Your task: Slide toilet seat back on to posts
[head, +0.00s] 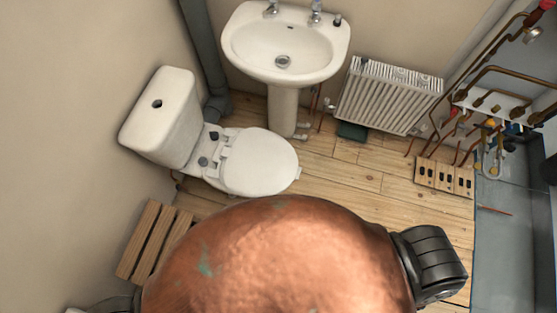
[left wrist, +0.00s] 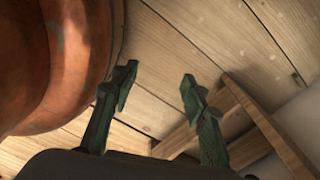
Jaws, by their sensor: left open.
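The white toilet seat (head: 262,163) lies on the toilet bowl in the head view, with its white hinge part (head: 223,153) at the cistern end. Two dark posts, one nearer the front (head: 203,162) and one farther back (head: 214,135), stand between the hinge and the white cistern (head: 160,118). The hinge appears to sit just forward of the posts; its exact fit is too small to tell. My left gripper (left wrist: 158,83) shows green fingertips in the left wrist view, spread apart with nothing between them. It is above the plank floor, away from the seat. My right gripper is not visible.
A slatted wooden piece (head: 146,238) stands left of the toilet; wooden framing (left wrist: 262,125) shows beyond my left fingers. A pedestal basin (head: 284,95) and radiator (head: 388,95) stand behind. Copper pipework is at the right. Plank floor (head: 345,175) is clear right of the toilet.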

